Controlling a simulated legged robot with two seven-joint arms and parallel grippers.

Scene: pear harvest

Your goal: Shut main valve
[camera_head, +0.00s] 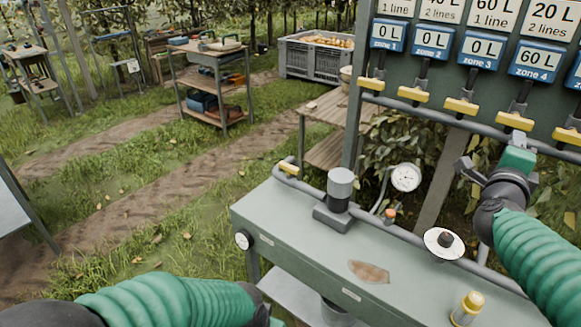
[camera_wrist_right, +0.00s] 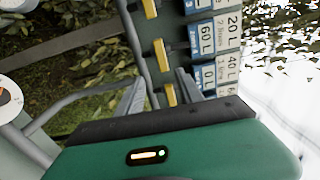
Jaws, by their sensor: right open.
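Other yellow levers (camera_head: 462,107) hang on the pipe below the zone signs. My right gripper (camera_wrist_right: 160,92) is open and empty, with a yellow lever (camera_wrist_right: 170,94) beyond and between its fingers in the wrist view. In the head view the right hand (camera_head: 517,160) is just below the zone 4 lever (camera_head: 515,121); contact cannot be told. My left arm enters at the bottom; its fingers are out of frame.
A shelf cart (camera_head: 212,85) and grey crate (camera_head: 315,60) stand behind.

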